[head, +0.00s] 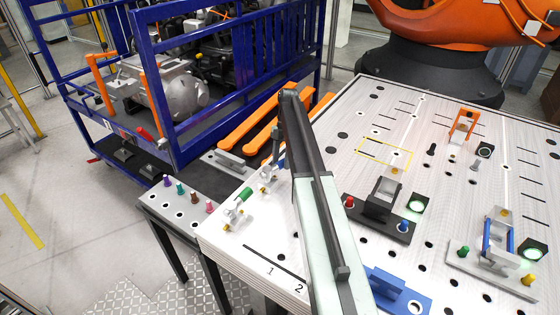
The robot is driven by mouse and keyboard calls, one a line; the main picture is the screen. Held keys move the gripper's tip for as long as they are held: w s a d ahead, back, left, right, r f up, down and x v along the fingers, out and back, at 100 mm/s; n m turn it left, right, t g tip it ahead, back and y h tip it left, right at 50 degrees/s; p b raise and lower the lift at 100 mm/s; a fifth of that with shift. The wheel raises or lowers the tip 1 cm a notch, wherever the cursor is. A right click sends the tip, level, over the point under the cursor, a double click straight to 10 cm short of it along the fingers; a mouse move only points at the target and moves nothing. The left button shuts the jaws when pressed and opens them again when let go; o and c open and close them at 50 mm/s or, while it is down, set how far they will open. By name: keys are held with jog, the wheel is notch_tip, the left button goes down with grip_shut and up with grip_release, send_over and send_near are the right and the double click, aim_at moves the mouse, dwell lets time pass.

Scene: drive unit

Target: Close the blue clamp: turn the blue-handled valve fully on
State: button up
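My arm reaches up the middle of the head view, and its end bends down at the table's left edge. My gripper (273,168) is small and partly hidden there, close above a small brass-and-metal valve (265,187). I cannot tell whether it touches the valve or what colour that valve's handle is. A second valve with a green handle (244,194) sits to its lower left. A clamp with blue sides (498,238) stands on a grey plate at the right, with green and yellow knobs beside it. A black fixture (382,199) with a red knob and a blue knob (403,226) stands right of my arm.
A blue bracket (398,288) lies at the table's front. An orange-topped clamp (462,125) stands further back. A side stand (178,213) holds several coloured pegs. A blue cage cart (180,140) with an engine stands behind. The table's back middle is mostly clear.

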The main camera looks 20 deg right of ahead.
jog(key=p+v, duration=0.7)
jog(key=shift+w+r, duration=0.15)
jog(key=shift+r, duration=0.2)
